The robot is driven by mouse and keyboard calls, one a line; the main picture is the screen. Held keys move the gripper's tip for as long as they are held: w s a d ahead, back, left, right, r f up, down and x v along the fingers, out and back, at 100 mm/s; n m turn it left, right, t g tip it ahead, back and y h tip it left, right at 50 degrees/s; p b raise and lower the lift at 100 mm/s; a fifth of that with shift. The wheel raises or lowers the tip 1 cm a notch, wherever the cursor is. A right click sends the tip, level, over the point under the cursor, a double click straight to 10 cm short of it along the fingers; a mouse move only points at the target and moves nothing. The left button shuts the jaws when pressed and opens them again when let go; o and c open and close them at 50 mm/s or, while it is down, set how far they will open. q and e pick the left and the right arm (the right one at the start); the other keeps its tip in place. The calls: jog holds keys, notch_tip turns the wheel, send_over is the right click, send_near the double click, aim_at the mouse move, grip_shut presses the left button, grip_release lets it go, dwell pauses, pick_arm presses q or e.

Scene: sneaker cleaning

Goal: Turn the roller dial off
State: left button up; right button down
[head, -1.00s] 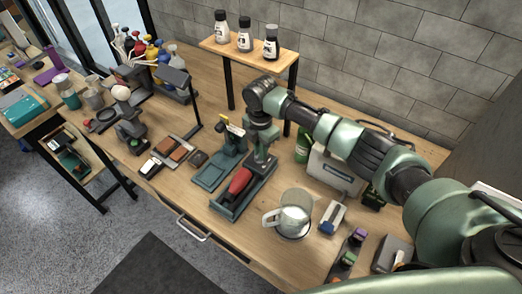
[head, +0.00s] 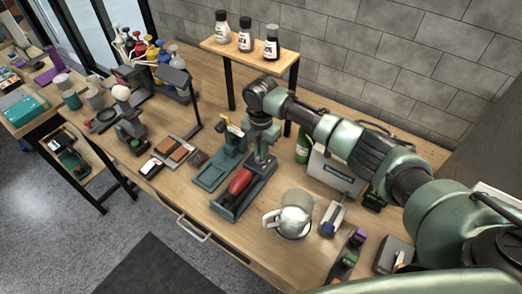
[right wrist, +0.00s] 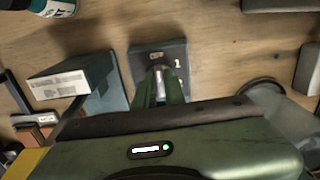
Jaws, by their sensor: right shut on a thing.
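My right gripper (head: 260,160) points down at the far end of a long teal tray unit (head: 224,212) that holds a red item (head: 240,182). In the right wrist view my right gripper (right wrist: 161,88) is shut on a small metallic dial (right wrist: 160,72). The dial stands in the middle of a dark square plate (right wrist: 143,58) with small light labels. The fingers hide part of the dial, and its marking cannot be read. My left gripper is in neither view.
A second teal stand (head: 217,172) is close left of the tray unit. A clear pitcher (head: 289,215) stands to the right, and a green bottle (head: 303,148) behind. A raised shelf (head: 280,62) bears three bottles. Bare wood lies in front of the tray.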

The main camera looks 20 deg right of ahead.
jog(key=c, duration=1.5)
grip_release()
jog(key=shift+r, duration=0.15)
jog(key=shift+a, duration=0.1)
